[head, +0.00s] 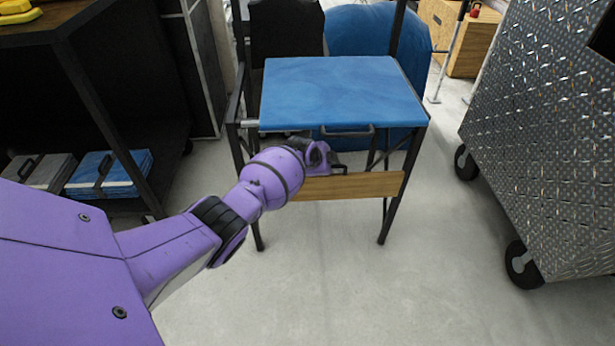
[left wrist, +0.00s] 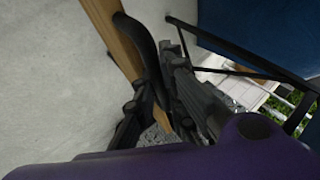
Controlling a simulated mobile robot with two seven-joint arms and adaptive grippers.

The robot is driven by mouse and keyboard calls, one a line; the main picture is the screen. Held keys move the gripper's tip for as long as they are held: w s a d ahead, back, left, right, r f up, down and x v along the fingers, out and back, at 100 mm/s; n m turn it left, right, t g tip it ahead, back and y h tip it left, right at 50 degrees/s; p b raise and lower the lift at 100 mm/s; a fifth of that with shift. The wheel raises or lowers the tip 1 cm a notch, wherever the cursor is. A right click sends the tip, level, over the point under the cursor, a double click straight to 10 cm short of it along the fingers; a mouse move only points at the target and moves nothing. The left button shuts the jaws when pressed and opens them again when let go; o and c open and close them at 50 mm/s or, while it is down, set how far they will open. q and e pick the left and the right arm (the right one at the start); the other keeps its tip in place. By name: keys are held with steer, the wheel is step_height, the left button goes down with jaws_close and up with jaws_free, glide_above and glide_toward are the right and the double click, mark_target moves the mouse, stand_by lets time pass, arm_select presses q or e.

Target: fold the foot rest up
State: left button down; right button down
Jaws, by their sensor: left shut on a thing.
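The foot rest is a wooden board (head: 372,185) low across the front of a tall black-framed chair with a blue seat (head: 340,85). It hangs or lies below the seat, its broad front face toward me. My left gripper (head: 336,170) is at the board's upper edge, left of its middle. In the left wrist view, the black fingers (left wrist: 165,105) are shut on a curved black handle (left wrist: 143,42) beside the wooden board (left wrist: 103,20). The fingers hide part of the handle. My right gripper is not in view.
A second black handle (head: 347,132) is on the seat's front edge, just above my gripper. A metal-plated cart (head: 545,130) on casters stands right. The floor (head: 390,290) in front is clear.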

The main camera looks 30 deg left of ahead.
arm_select(q)
steer(key=shift+w+a+r, duration=0.15)
steer(key=c, duration=1.8)
jaws_free()
steer(key=v, duration=1.2)
